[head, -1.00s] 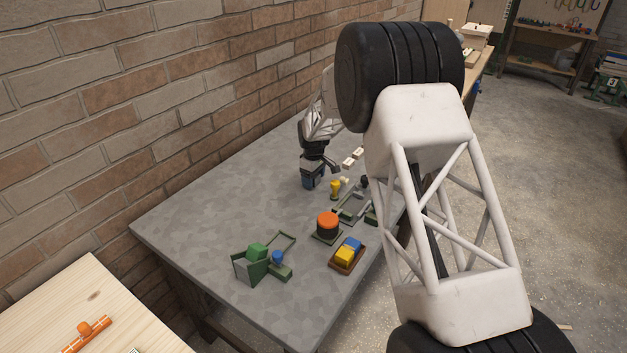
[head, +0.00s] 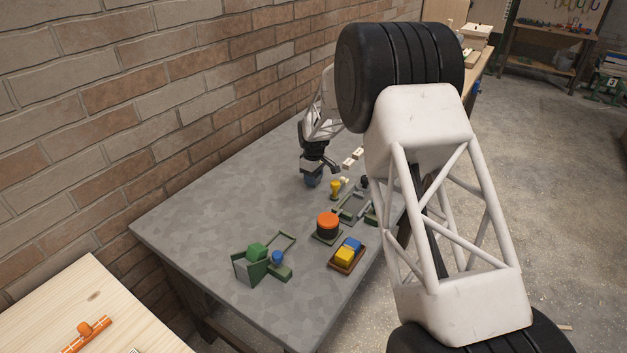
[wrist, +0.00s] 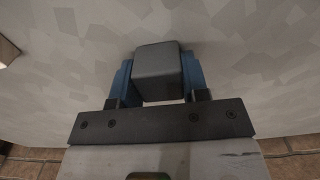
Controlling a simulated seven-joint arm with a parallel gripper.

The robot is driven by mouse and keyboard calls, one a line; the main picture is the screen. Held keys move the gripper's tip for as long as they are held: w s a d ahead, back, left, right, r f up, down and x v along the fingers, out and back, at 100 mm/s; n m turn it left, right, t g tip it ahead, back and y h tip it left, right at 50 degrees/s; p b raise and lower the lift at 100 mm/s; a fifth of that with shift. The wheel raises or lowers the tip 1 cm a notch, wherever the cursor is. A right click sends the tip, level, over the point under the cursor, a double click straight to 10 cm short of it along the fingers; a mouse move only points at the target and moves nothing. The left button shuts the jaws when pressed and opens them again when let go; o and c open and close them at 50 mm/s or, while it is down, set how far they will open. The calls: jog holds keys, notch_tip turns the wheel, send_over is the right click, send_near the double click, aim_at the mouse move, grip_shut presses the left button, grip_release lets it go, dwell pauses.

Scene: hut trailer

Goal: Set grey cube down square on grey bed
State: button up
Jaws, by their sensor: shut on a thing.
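My gripper (wrist: 158,80) is shut on a grey cube (wrist: 158,62), with one blue finger on each side of it. The cube looks about square between the fingers, over the grey patterned tabletop; whether it touches the top I cannot tell. In the head view, my gripper (head: 312,181) is low over the back part of the table (head: 210,215), and the cube is hard to make out. A low grey and green framed piece (head: 349,211) lies to the right of and nearer than the gripper; I cannot tell if it is the grey bed.
A yellow peg piece (head: 335,187) stands close to my gripper. An orange-topped black cylinder (head: 327,223), a brown tray (head: 345,262) with yellow and blue blocks, and a green piece (head: 252,266) are nearer. A brick wall (head: 150,100) runs behind; the table's left part is clear.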

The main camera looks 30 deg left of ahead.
jog(key=shift+r, duration=0.15)
jog(key=shift+r, duration=1.35)
jog(key=shift+s+d+r, duration=0.1)
jog(key=shift+r, duration=0.2)
jog(key=s+d, duration=0.3)
jog(key=s+d+r, duration=0.1)
jog(key=s+d, duration=0.6)
jog(key=s, duration=0.1)
jog(key=shift+s+d+r, duration=0.15)
jog(key=shift+d+r, duration=0.05)
jog(key=shift+d, duration=0.2)
